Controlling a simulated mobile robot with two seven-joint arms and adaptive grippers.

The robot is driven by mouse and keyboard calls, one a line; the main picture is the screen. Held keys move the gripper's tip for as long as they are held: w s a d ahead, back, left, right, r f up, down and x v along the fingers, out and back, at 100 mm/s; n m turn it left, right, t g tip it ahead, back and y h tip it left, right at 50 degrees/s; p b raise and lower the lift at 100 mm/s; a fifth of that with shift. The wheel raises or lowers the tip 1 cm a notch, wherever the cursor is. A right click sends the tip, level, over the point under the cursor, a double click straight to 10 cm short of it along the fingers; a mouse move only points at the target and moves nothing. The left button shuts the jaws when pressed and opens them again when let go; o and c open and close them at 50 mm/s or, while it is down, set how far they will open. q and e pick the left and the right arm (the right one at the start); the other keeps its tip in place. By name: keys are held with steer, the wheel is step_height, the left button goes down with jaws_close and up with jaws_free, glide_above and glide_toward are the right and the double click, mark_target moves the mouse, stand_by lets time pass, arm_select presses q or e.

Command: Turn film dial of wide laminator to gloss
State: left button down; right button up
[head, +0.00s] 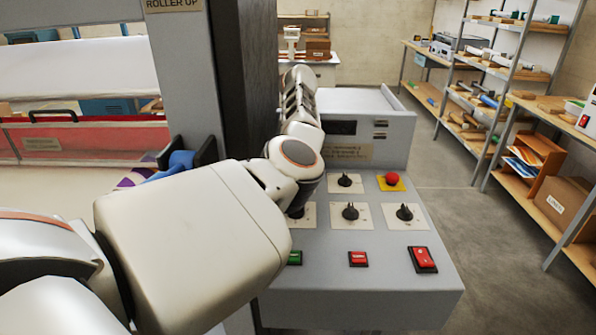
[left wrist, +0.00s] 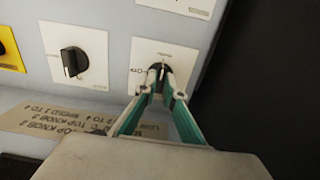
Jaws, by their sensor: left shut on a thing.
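The laminator's grey control panel (head: 330,275) stands in front of me in the head view. In the left wrist view, a black dial (left wrist: 160,70) sits on a white plate with small words around it, too small to read. My left gripper (left wrist: 158,84) is shut on this dial, its fingertips on either side of the knob. In the head view my left arm reaches over the panel and hides that dial and the fingers. Another black dial (left wrist: 74,62) sits beside it on its own plate. My right gripper is in neither view.
Further dials (head: 350,211) (head: 404,213), a red mushroom button (head: 392,179), a green button (head: 295,258) and red switches (head: 358,259) (head: 422,260) are close by. A dark column (head: 245,90) rises left of the panel. Shelves (head: 510,75) line the right, beyond open floor.

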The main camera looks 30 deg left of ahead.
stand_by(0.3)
arm_select(q)
steer(key=c, duration=2.1)
jaws_free()
steer(key=shift+c, duration=0.2)
step_height(320, 180, up, 12)
